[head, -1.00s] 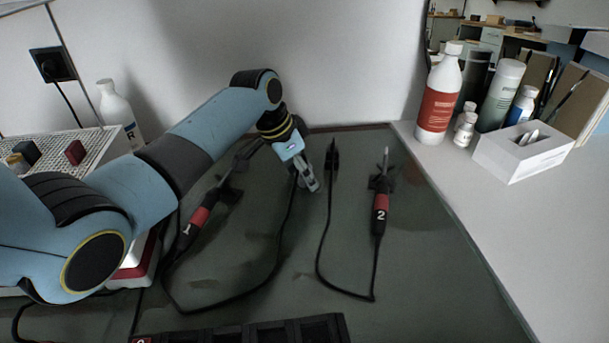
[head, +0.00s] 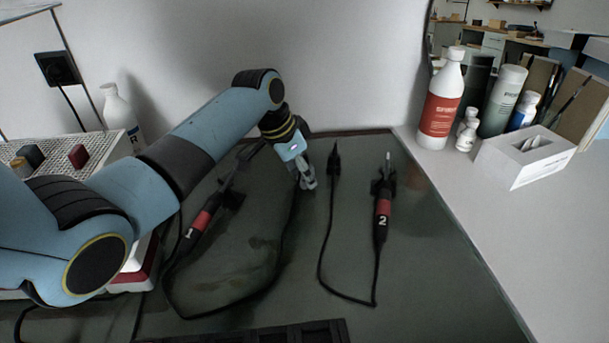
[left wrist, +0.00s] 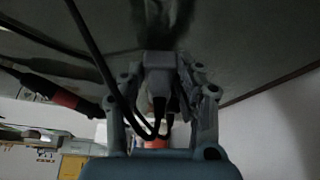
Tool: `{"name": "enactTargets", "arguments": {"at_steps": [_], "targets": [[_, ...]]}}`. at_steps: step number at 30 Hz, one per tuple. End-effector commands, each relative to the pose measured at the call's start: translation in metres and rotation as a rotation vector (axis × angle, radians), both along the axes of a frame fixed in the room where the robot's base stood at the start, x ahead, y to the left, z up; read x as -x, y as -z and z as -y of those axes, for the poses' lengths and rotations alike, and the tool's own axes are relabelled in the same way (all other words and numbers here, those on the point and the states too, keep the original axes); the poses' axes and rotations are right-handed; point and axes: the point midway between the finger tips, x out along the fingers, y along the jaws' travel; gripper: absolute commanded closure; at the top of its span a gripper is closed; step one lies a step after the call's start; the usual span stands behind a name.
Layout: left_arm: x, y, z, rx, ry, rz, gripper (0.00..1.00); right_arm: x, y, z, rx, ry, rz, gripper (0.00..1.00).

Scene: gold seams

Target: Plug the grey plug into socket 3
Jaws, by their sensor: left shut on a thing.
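My left gripper (head: 308,183) is low over the dark mat near its back edge. In the left wrist view the two fingers (left wrist: 160,68) are shut on a grey plug (left wrist: 158,78), with a dark cable running from it. In the head view the fingers largely hide the plug. A cable loops over the mat from the tool marked 1 (head: 203,215) up to the gripper. A dark strip with several compartments (head: 275,333) is cut off by the bottom edge; I cannot tell whether it is the socket strip, and no socket 3 mark is readable. My right gripper is out of view.
The tool marked 2 (head: 382,208) lies right of the gripper, its cable looping to a black plug (head: 335,158) beside the gripper. Bottles (head: 441,100) and a white box (head: 524,157) stand at the right. The mat's right front is clear.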

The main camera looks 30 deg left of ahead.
Motion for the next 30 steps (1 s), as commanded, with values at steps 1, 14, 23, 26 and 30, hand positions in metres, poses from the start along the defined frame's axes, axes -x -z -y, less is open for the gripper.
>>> {"name": "enactTargets", "arguments": {"at_steps": [1, 14, 23, 26, 30], "targets": [[-0.001, -0.007, 0.0, 0.0, 0.0, 0.004, 0.96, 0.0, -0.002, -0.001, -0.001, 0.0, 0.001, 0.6], [0.053, -0.071, 0.035, 0.002, 0.002, 0.003, 0.96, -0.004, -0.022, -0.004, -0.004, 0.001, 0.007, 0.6], [0.091, -0.097, 0.06, 0.001, 0.001, 0.002, 0.96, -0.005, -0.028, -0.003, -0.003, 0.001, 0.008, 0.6], [0.096, -0.1, 0.062, 0.001, 0.0, 0.0, 0.96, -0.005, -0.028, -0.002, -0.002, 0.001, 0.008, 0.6], [0.098, -0.101, 0.063, 0.0, 0.0, 0.0, 0.96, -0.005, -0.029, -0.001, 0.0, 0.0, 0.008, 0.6]]}}
